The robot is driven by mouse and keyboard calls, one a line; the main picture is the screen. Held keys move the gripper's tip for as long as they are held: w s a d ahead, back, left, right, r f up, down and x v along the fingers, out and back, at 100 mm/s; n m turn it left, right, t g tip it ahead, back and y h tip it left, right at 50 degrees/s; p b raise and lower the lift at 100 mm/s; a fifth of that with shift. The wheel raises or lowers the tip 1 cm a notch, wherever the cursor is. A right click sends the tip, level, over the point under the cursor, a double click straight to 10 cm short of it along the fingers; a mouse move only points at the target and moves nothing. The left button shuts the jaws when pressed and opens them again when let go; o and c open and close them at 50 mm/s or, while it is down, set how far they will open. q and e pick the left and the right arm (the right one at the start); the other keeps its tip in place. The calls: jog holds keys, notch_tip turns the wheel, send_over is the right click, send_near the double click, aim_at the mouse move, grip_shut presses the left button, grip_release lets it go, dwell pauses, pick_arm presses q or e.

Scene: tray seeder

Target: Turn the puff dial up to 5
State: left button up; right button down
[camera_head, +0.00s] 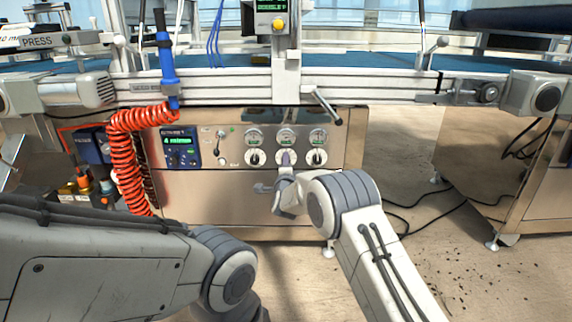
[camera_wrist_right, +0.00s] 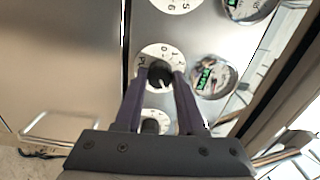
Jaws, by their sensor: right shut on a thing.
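The puff dial is the middle of three round white dials with black knobs on the steel panel. In the head view my right gripper (camera_head: 286,160) covers most of this dial. In the right wrist view the puff dial (camera_wrist_right: 145,57) shows part of a label starting "PU" and a few numbers on its white face. My right gripper's two purple fingers (camera_wrist_right: 158,85) stand on either side of its black knob (camera_wrist_right: 159,73) and are shut on it. The exact pointer setting is too small to read. My left arm is at lower left; its gripper is out of view.
Neighbouring dials (camera_head: 255,157) and (camera_head: 317,157) sit close on both sides, with green-lit gauges above. A blue display box (camera_head: 180,147) and a coiled red hose (camera_head: 126,150) are to the left. A black-tipped lever (camera_head: 325,106) juts out above the dials.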

jog(key=shift+f, duration=0.1)
jog(key=c, duration=0.5)
grip_release()
jog(key=shift+s, duration=0.1)
jog(key=s+p, duration=0.4)
jog(key=s, duration=0.6)
jog(key=shift+s, duration=0.15)
jog(key=shift+d+p, duration=0.15)
jog(key=shift+p, duration=0.15)
